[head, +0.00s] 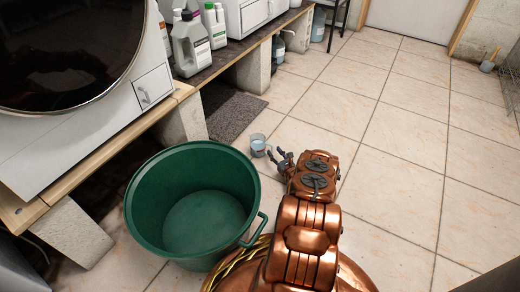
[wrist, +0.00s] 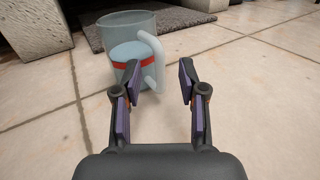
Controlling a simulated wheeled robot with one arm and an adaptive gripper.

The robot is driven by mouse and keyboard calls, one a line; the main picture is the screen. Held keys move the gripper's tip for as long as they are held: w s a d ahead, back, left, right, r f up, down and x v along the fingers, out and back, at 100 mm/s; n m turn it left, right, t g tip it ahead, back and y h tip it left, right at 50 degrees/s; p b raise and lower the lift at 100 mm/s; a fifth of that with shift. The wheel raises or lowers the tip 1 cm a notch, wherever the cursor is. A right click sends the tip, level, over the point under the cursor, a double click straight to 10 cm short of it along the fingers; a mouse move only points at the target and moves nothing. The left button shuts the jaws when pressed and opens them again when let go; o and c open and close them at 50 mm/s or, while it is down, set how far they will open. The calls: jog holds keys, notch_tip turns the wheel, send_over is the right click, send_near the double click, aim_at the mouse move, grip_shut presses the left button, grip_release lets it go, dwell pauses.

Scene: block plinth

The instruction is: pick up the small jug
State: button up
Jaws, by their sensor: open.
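The small jug (wrist: 122,62) is a clear, bluish vessel with a red band and a pale handle (wrist: 153,62). It stands upright on the tiled floor, and the handle faces my gripper. It also shows in the head view (head: 258,143), just left of my gripper (head: 280,160). In the wrist view my gripper (wrist: 158,82) is open and points at the jug. The left finger overlaps the jug's lower right side in the picture. The handle shows between and beyond the two fingertips. I cannot tell whether a finger touches it.
A large green tub (head: 150,205) stands on the floor left of my arm. A grey mat (head: 236,117) lies behind the jug, near the block supports (head: 252,70) of a low bench (head: 160,108). Bottles (head: 190,45) stand on the bench. The tiled floor (head: 400,130) to the right is clear.

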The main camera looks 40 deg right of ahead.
aim_at(272, 150)
jog(key=shift+b+x, duration=0.45)
jog(key=shift+x, duration=1.25)
grip_shut()
